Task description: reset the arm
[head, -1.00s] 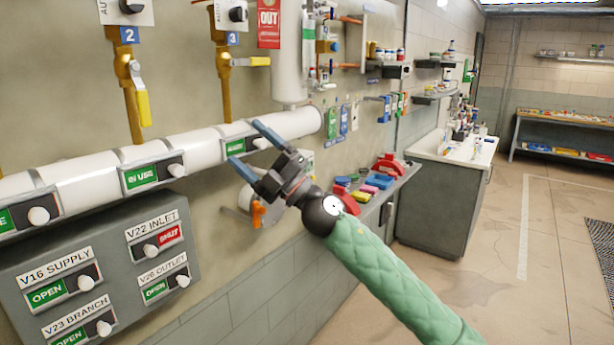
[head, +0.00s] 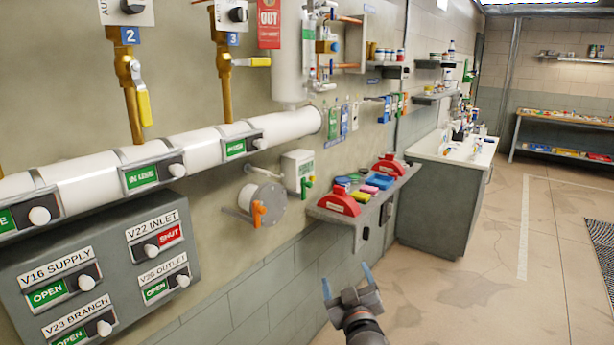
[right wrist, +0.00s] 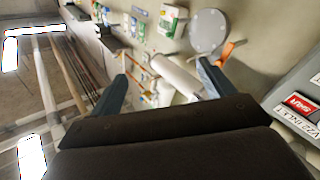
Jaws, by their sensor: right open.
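My right gripper (head: 347,285) is low in the head view, over the floor and below the shelf on the wall. Its two blue fingers stand apart with nothing between them. In the right wrist view its fingers (right wrist: 160,90) are also spread and empty, with the wall pipe and fittings beyond them. My left gripper is not in view.
A grey panel (head: 110,237) with sliding tags stands at the left, below a white pipe (head: 205,140). A round grey flange (head: 262,195) with an orange handle and a shelf (head: 350,213) with red holders stick out from the wall. Open floor (head: 475,280) lies to the right.

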